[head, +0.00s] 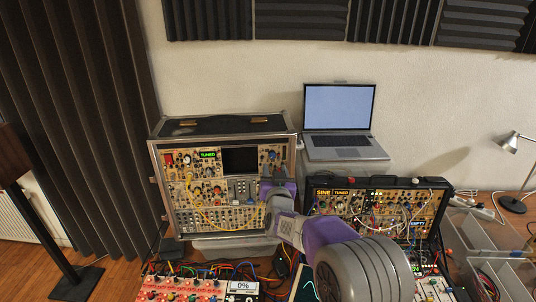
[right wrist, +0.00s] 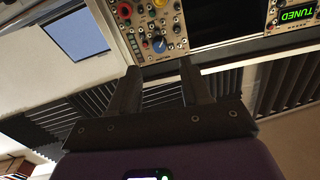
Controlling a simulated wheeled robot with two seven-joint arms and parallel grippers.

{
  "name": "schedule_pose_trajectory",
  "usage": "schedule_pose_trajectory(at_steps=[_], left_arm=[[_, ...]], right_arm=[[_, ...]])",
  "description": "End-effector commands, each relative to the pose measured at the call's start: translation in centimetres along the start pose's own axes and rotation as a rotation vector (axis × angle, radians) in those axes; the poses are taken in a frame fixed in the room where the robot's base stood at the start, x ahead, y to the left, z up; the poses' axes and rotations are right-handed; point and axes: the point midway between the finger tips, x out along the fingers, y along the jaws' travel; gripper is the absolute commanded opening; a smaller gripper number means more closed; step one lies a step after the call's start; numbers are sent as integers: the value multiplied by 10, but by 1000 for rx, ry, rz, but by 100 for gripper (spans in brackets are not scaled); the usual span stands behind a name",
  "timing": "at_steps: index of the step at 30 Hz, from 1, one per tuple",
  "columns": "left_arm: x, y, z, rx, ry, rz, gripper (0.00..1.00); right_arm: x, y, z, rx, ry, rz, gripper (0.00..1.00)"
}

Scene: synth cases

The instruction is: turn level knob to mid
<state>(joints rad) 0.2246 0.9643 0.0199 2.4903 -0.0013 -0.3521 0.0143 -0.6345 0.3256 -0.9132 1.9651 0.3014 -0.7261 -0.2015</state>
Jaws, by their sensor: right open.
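The large synth case (head: 153,190) stands upright at left centre, full of knobs and yellow cables. My right gripper (head: 278,184) is in front of its right edge. In the right wrist view the picture is turned over, and the two dark fingers of the gripper (right wrist: 160,70) are apart with nothing between them. A blue knob (right wrist: 158,44) on a beige module shows just beyond the gap, not touched as far as I can see. A red knob (right wrist: 124,9) is on the same module. No label reading "level" is legible, so I cannot tell which knob it is. My left gripper is not in view.
A laptop (head: 339,107) stands behind. A second black synth case (head: 425,183) with many cables is to the right. A red panel (head: 180,290) and a small display (head: 243,287) reading 0% are at the front. A lamp (head: 511,143) stands far right.

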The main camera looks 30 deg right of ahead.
Motion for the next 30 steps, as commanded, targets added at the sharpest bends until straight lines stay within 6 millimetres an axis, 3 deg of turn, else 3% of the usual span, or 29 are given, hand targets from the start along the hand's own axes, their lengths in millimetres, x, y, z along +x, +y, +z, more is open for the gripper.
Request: schedule_pose_trajectory(at_steps=[15,28,30], left_arm=[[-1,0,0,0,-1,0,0],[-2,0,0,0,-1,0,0],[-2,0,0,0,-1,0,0]], right_arm=[[64,0,1,-4,-1,1,48],[72,0,2,-2,-3,-1,48],[72,0,2,-2,-3,-1,38]])
